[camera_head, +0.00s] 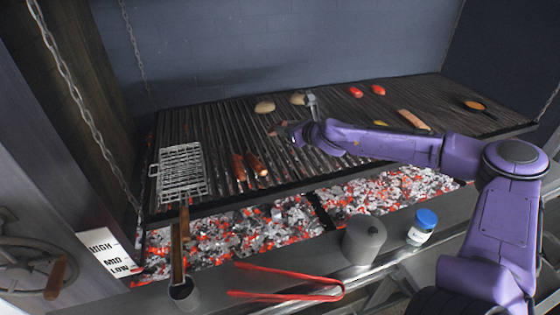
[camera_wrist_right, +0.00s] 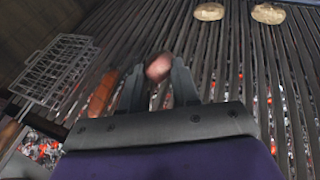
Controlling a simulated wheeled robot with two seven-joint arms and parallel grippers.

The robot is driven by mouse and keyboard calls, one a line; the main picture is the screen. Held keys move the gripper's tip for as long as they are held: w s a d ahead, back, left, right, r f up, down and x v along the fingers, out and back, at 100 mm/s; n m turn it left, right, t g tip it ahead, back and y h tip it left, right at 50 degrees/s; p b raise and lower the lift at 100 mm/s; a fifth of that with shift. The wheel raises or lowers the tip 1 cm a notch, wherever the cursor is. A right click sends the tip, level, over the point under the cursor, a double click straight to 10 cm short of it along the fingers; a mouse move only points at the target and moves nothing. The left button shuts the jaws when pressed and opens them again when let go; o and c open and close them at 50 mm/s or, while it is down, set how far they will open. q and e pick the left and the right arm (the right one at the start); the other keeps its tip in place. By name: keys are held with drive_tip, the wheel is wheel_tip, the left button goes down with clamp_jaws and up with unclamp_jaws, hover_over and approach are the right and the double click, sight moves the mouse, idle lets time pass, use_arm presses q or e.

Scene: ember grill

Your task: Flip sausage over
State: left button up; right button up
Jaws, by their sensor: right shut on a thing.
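My right gripper (camera_head: 284,130) is above the middle of the grill grate (camera_head: 215,128), its arm reaching in from the right. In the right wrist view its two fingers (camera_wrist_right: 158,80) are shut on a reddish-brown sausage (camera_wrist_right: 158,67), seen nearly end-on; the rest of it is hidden. Two brown sausages, a left one (camera_head: 237,167) and a right one (camera_head: 256,165), lie side by side on the grate, left of and nearer than the gripper. One sausage (camera_wrist_right: 103,93) shows left of the fingers in the wrist view. My left gripper is not in view.
A wire basket (camera_head: 181,170) lies on the grate's left. Round pale pieces (camera_head: 264,107) and red pieces (camera_head: 378,89) lie farther back. Glowing coals (camera_head: 260,228) are below. A grey canister (camera_head: 364,240), blue-lidded jar (camera_head: 423,228) and red tongs (camera_head: 285,270) are in front.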

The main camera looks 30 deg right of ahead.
drive_tip(key=shift+w+a+f+m+h+b, duration=0.15)
drive_tip(key=shift+m+b, duration=0.1)
drive_tip(key=shift+m, duration=0.3)
drive_tip(key=shift+s+a+f+m+h+b, duration=0.15)
drive_tip(key=shift+m+b, duration=0.1)
drive_tip(key=shift+m, duration=0.3)
drive_tip(key=f+b, duration=0.1)
drive_tip(key=b, duration=0.1)
drive_tip(key=w+f+b, duration=0.1)
drive_tip(key=f+b, duration=0.1)
drive_tip(key=w+f+b, duration=0.1)
drive_tip(key=f+b, duration=0.1)
drive_tip(key=shift+d, duration=0.2)
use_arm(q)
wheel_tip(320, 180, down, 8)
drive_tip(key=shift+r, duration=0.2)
use_arm(e)
drive_tip(key=shift+r, duration=0.15)
drive_tip(key=o, duration=0.6)
drive_tip(key=o, duration=0.6)
use_arm(q)
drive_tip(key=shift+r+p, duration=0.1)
drive_tip(key=shift+p, duration=0.2)
